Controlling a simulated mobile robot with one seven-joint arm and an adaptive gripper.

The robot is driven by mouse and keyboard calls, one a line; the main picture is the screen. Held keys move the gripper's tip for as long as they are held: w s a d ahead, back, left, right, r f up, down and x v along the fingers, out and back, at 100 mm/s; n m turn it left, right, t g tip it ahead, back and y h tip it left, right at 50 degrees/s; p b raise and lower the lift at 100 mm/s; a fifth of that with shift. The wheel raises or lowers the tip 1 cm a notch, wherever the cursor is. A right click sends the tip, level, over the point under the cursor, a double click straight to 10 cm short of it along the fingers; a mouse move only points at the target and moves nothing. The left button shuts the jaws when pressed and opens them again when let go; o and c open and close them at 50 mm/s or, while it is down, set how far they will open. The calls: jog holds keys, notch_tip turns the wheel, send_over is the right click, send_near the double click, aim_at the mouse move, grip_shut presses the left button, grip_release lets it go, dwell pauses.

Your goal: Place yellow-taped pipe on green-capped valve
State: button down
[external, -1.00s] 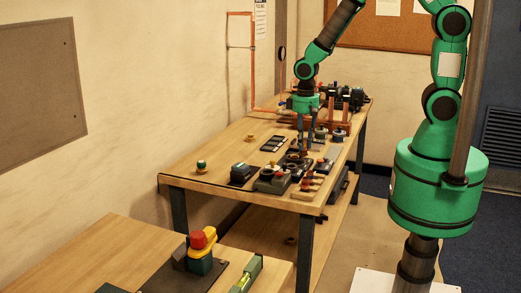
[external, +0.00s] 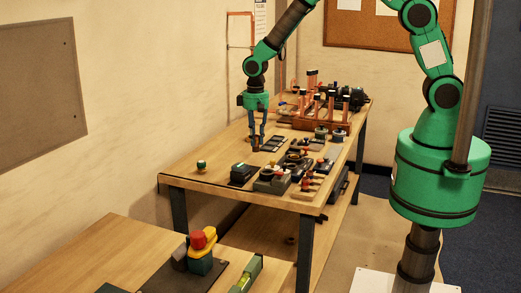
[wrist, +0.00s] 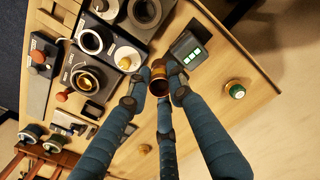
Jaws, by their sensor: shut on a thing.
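My gripper (external: 256,147) is low at the left part of the far workbench. In the wrist view its blue-grey fingers (wrist: 160,85) are shut on a short copper-coloured pipe (wrist: 158,72), whose open end faces the camera. Yellow tape on it is not clear. A round green-topped piece with a brass-coloured ring (wrist: 236,89) stands apart from the gripper, and also shows near the bench's front left corner (external: 201,166). Another small green-topped round part (external: 321,132) stands beside a blue one near the manifold (external: 312,112). I cannot tell which is the task's valve.
A dark box with a green-lit panel (wrist: 190,49) is close beside the fingers. Several dark devices with round openings (wrist: 87,80) crowd the other side. The bench (external: 215,157) is bare around the green-topped piece. A nearer table holds a red-topped device (external: 199,241).

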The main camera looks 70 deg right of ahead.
jog(key=w, duration=0.2)
jog(key=w+a+f+p, duration=0.1)
jog(key=w, duration=0.1)
jog(key=w+a, duration=0.1)
jog(key=w, duration=0.2)
jog(key=shift+w+f+p, duration=0.1)
jog(key=shift+f+p, duration=0.15)
jog(key=shift+p, duration=0.05)
jog(key=p, duration=0.3)
send_near(201, 162)
jog(key=shift+w+d+f, duration=0.1)
jog(key=shift+d+f, duration=0.05)
jog(key=shift+d, duration=0.05)
dwell(0.6)
jog(key=shift+f+p, duration=0.4)
jog(key=shift+f, duration=1.35)
jog(key=shift+f, duration=0.15)
jog(key=c, duration=1.6)
grip_release()
jog(key=shift+o, duration=0.2)
